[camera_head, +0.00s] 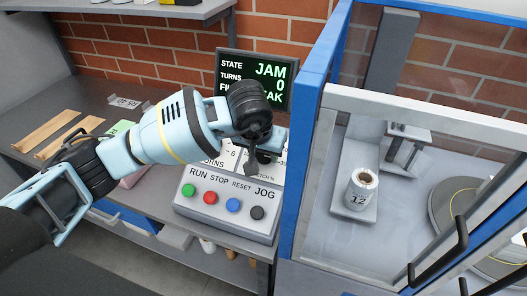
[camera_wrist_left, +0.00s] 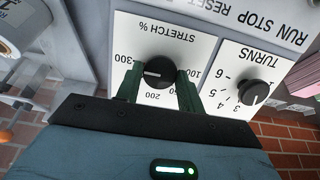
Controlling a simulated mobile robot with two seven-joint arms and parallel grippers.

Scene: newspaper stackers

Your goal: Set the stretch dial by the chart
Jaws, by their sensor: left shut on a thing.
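The stretch dial (camera_wrist_left: 160,70) is a black knob on a white plate marked STRETCH %, upside down in the left wrist view. Its white mark lies on the knob's left half, toward the 300 side. The 200 and 100 labels show; some labels are partly covered by the fingers. My left gripper (camera_wrist_left: 159,84) is shut on this knob, one green finger on each side. In the head view my left gripper (camera_head: 262,160) is over the control panel (camera_head: 228,205) and hides the dial. I cannot make out a chart for certain. My right gripper is out of view.
The turns dial (camera_wrist_left: 254,92) is beside the stretch dial. Green, red, blue and black buttons line the panel front. A screen (camera_head: 256,82) behind reads JAM, turns 0. A blue-framed enclosure (camera_head: 303,150) on the right holds a roll (camera_head: 361,188) marked 12. Brown strips (camera_head: 48,130) lie left.

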